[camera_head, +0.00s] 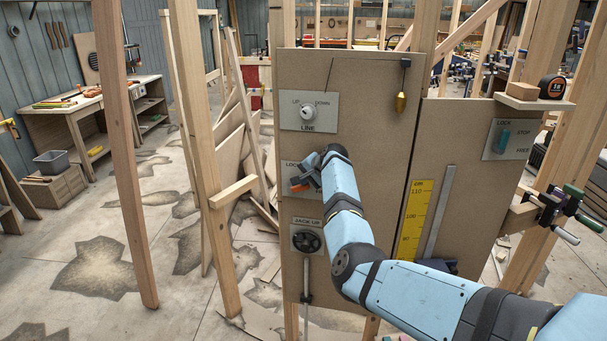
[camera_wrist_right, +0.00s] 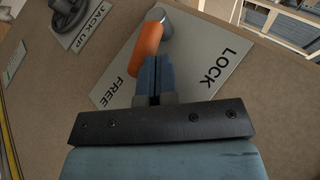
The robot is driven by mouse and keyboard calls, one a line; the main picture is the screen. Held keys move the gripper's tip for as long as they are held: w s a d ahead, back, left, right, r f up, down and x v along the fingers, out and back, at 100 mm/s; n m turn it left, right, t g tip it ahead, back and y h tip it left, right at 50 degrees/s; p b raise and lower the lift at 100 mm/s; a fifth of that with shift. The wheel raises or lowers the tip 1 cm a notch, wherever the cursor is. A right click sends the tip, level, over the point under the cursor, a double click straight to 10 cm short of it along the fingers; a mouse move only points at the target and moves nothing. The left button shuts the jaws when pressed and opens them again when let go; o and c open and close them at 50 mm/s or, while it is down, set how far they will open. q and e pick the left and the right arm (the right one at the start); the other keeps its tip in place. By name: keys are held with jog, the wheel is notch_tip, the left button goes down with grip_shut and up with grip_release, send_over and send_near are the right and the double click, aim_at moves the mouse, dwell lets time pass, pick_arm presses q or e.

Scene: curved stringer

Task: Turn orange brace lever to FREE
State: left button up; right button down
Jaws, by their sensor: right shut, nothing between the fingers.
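The orange brace lever (camera_wrist_right: 149,39) is on a grey plate (camera_wrist_right: 112,86) on the brown board. In the right wrist view its grey hub is at the top and its handle lies between the words LOCK and FREE. In the head view only part of the orange lever (camera_head: 299,187) shows, and my right arm hides much of the plate. My right gripper (camera_wrist_right: 153,62) is shut and empty, with its fingertips at the handle's end. I cannot tell whether they touch it. My left gripper is not in view.
A LINE knob (camera_head: 307,114) is above the lever and a black JACK UP wheel (camera_head: 306,241) below. A plumb bob (camera_head: 400,103) hangs at the upper right of the board. A teal lever (camera_head: 505,138) is on the right panel, beside a yellow scale (camera_head: 413,220).

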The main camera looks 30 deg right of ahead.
jog(key=shift+s+d+f, duration=0.1)
jog(key=shift+d+f, duration=0.1)
jog(key=shift+f, duration=0.2)
jog(key=shift+d+f+b, duration=0.15)
jog(key=shift+f+b, duration=0.2)
jog(key=shift+b, duration=0.1)
jog(key=shift+s+f+t+y+b, duration=0.2)
jog(key=shift+t+y+b, duration=0.15)
jog(key=shift+t+y, duration=0.35)
jog(key=shift+s+d+f+m+t+y+b, duration=0.15)
jog(key=shift+m+t+y+b, duration=0.15)
jog(key=shift+t+y+b, duration=0.15)
jog(key=shift+w+d+f+m+t+y+b, duration=0.1)
jog(key=shift+m+t+y+b, duration=0.2)
jog(key=shift+t+y, duration=0.15)
jog(key=shift+s+t+y, duration=0.1)
jog(key=shift+t+y, duration=0.2)
jog(key=shift+t, duration=0.1)
